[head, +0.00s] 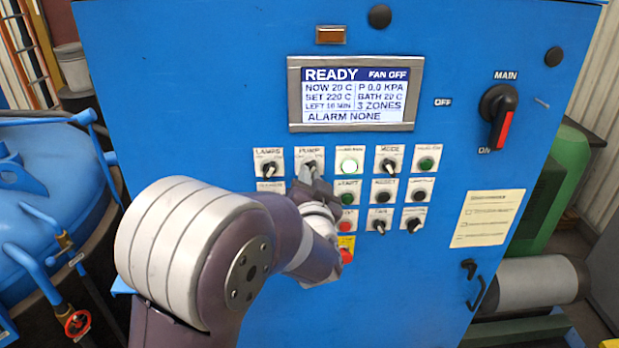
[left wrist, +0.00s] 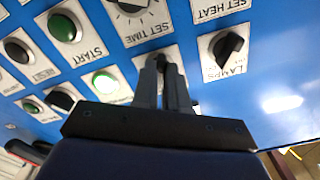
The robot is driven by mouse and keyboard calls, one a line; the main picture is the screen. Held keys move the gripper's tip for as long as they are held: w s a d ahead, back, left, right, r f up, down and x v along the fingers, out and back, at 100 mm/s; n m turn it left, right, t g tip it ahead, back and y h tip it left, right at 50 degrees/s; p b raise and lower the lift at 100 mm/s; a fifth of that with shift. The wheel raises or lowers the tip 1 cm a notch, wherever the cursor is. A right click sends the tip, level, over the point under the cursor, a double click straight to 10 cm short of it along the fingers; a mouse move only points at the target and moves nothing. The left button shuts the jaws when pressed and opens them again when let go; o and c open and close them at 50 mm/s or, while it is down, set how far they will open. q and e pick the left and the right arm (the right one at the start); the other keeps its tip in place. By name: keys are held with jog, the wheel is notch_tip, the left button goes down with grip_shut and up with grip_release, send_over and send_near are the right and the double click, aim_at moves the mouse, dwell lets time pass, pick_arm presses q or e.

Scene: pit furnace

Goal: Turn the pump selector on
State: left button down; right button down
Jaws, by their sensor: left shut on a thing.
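The pump selector (head: 310,153) is on the blue control panel, under its PUMP label, between the lamps selector and a lit white-green button. My left gripper (head: 311,172) reaches up to it from below, and its fingertips are at the knob. In the left wrist view my left gripper (left wrist: 162,68) is shut on the pump selector's dark knob (left wrist: 160,58). The fingers hide most of the knob and its plate, so its exact angle cannot be told. My right gripper is not in view.
The lamps selector (head: 268,170) is close on the left, the lit button (head: 349,165) close on the right. A red emergency button (head: 346,256) is below. The display (head: 352,93) reads READY, FAN OFF. A red-handled main switch (head: 500,120) is at the right.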

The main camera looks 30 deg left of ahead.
pick_arm(q)
jog(key=shift+r, duration=0.25)
jog(key=c, duration=1.2)
grip_release()
jog(key=shift+o, duration=0.2)
jog(key=shift+f, duration=0.15)
jog(key=p+v, duration=0.4)
jog(key=v, duration=0.8)
jog(key=shift+s+d, duration=0.2)
jog(key=shift+d, duration=0.05)
jog(key=shift+s, duration=0.1)
